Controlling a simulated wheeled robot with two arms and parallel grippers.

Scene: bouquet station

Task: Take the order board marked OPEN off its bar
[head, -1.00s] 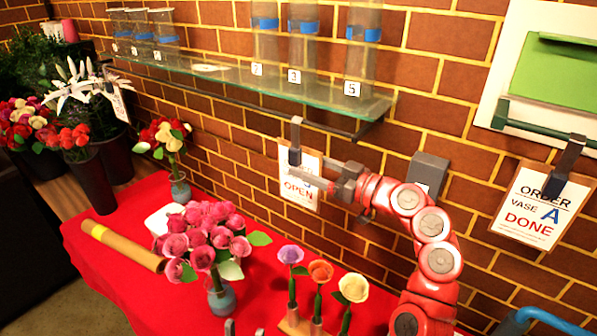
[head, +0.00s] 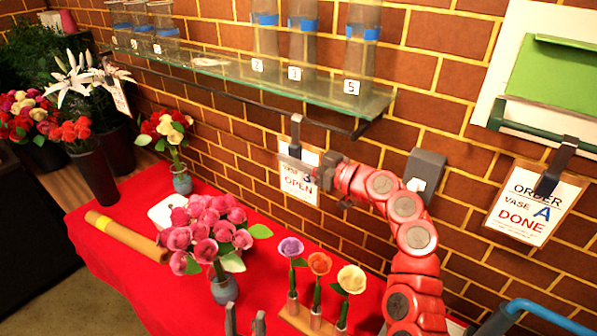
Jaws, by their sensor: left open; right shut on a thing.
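The order board marked OPEN (head: 299,188) hangs upright against the brick wall, below the glass shelf. A dark clip or hook (head: 296,130) is at its top. My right gripper (head: 312,173) is shut on the OPEN board from its right side, and its fingers cover part of the print. The exact contact is partly hidden. My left gripper (head: 245,321) shows only its two fingertips at the bottom edge; they are apart and empty, in front of the flower holder.
The glass shelf (head: 235,75) with numbered glass vases runs above the board. A second board marked DONE (head: 535,205) hangs at the right. On the red table (head: 130,240) stand a pink bouquet (head: 208,228) and single flowers in a wooden holder (head: 298,318).

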